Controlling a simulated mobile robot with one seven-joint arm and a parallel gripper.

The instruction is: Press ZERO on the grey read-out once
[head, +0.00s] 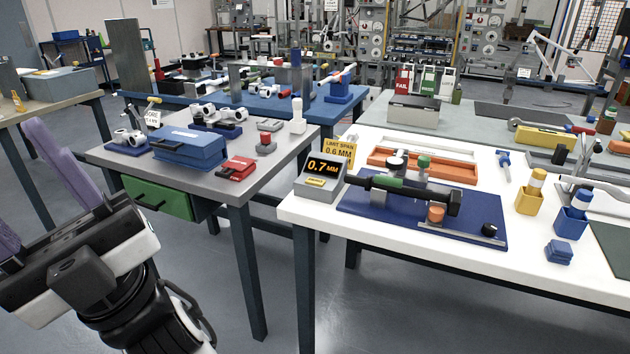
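The grey read-out (318,194) stands at the left end of the white table in the head view. Its dark screen (323,168) shows 0.7 MM in orange digits. A small yellow button (316,182) sits on its sloped front below the screen; its lettering is too small to read. My gripper (24,185) is at the lower left, well apart from the read-out, over the floor in front of the tables. Its purple fingers are spread with nothing seen between them; the left finger is partly cut off by the picture edge.
A yellow card (338,151) reading 0.6 MM stands behind the read-out. A blue mat (365,222) with a black and green tool (400,187) lies to its right. A grey table (270,170) with a blue box (190,147) stands left. Floor shows between the tables.

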